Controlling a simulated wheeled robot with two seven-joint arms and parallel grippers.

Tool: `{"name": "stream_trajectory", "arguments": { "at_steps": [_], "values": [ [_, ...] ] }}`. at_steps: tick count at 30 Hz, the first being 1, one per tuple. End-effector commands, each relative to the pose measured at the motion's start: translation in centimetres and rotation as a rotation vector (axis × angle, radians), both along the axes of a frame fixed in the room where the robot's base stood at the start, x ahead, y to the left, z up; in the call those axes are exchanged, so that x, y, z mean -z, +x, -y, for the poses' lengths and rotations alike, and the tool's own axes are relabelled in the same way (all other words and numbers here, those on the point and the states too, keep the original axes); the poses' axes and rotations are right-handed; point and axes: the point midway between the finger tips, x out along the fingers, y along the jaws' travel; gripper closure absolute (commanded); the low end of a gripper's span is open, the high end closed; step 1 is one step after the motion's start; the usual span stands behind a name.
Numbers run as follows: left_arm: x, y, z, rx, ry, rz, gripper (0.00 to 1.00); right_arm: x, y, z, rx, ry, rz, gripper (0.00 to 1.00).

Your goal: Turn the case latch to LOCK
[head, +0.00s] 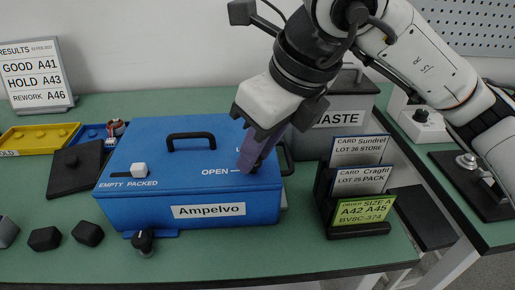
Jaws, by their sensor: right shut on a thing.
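The blue case (150,207), labelled "Ampelvo", sits closed on the green bench with a black carry handle on its lid. The word OPEN (215,172), with a short white line, is printed on the lid's right part. Above it only an "L" of another word (238,150) shows; the rest is hidden by my gripper. My right gripper (252,162) reaches down from above, its purplish fingers shut on the latch at the end of the OPEN line. The latch is mostly hidden by the fingers, so its exact angle is unclear. My left gripper is out of view.
A white slider (139,170) stands on the lid by EMPTY PACKED. A black card rack (357,233) stands right of the case, and a grey WASTE bin (355,139) behind it. Yellow (30,143) and blue trays lie left. Small black pieces (45,238) lie at the front left.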

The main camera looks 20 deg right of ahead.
Motion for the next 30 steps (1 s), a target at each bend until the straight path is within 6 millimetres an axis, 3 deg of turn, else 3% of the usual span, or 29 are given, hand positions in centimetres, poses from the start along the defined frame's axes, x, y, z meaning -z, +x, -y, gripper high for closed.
{"name": "stream_trajectory", "arguments": {
  "at_steps": [5, 6, 9, 20, 30],
  "values": [
    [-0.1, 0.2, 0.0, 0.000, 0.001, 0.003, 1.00, 0.0, 0.0, 0.0, 0.001, 0.000, 0.000, 1.00],
    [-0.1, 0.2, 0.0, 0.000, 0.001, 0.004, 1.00, 0.0, 0.0, 0.0, 0.001, 0.000, 0.000, 0.74],
    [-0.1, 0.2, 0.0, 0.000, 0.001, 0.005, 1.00, 0.0, 0.0, 0.0, 0.001, 0.000, 0.000, 0.58],
    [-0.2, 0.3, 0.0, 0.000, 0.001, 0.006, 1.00, -0.5, -0.1, 0.1, 0.000, 0.001, 0.002, 0.58],
    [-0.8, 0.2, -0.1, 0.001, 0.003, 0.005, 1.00, -6.2, -2.1, 1.1, 0.000, 0.002, 0.004, 0.58]
  ]
}}
